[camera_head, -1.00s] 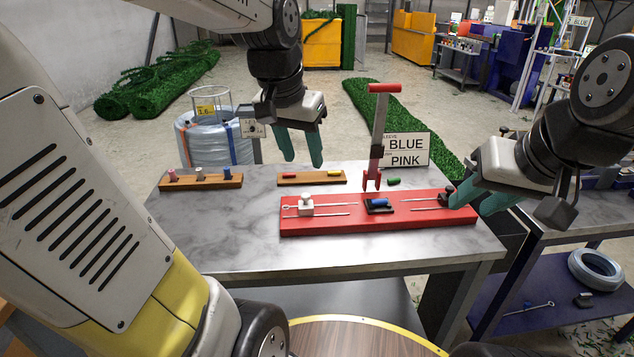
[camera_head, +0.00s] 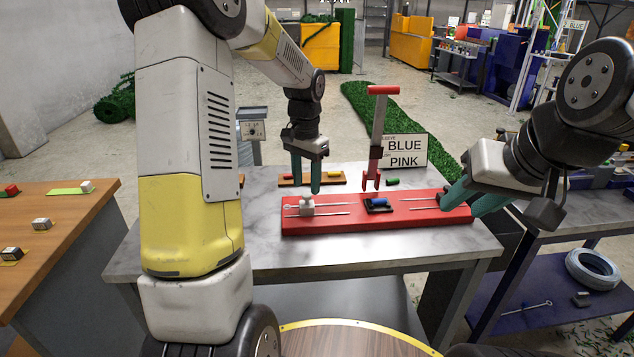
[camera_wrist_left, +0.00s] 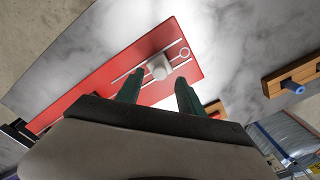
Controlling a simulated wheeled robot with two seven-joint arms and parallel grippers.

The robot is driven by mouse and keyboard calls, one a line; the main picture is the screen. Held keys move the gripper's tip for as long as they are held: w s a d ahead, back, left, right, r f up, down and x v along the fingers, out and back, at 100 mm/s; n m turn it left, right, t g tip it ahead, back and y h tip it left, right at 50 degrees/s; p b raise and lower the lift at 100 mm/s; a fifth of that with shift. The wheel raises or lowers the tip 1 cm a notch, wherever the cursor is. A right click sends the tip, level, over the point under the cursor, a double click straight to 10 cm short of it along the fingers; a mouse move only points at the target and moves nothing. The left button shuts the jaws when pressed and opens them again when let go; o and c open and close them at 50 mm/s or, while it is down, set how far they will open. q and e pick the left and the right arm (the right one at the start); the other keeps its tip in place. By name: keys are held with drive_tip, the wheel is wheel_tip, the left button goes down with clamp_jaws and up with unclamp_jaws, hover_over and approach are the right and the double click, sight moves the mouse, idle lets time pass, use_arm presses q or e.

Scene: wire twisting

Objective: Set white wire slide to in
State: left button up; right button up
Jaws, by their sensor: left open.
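The white wire slide (camera_head: 307,206) is a small white block with a round knob. It sits on the left part of the red board (camera_head: 345,222), beside thin metal rods and a wire with a ring end. It also shows in the left wrist view (camera_wrist_left: 159,69). My left gripper (camera_head: 306,186) is open and points down just above the white slide. In the left wrist view its green fingers (camera_wrist_left: 161,77) are spread, one to each side of the knob. My right gripper (camera_head: 458,207) is at the board's right end, by the mostly hidden black slide.
A blue sleeve (camera_head: 379,201) sits in a black holder mid-board. A red-handled upright tool (camera_head: 377,130) stands behind it, near a BLUE/PINK sign (camera_head: 406,151). A wooden rack (camera_head: 291,181) lies behind my left gripper. The grey table (camera_head: 440,249) is clear in front of the board.

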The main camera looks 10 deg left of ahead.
sight(307, 203)
use_arm(q)
drive_tip(key=shift+f, duration=1.5)
clamp_jaws()
